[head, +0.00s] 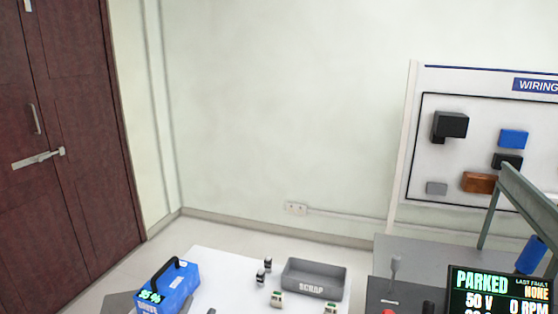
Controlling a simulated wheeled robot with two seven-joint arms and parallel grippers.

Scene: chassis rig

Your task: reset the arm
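Only a small grey tip (211,311) shows at the bottom edge of the head view, over the white table. It may be part of my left gripper, but too little of it shows to tell its fingers or whether they are open. No arm shows clearly. My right gripper is not in view.
A PARKED display (500,287) and wiring board (460,100) are at right.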

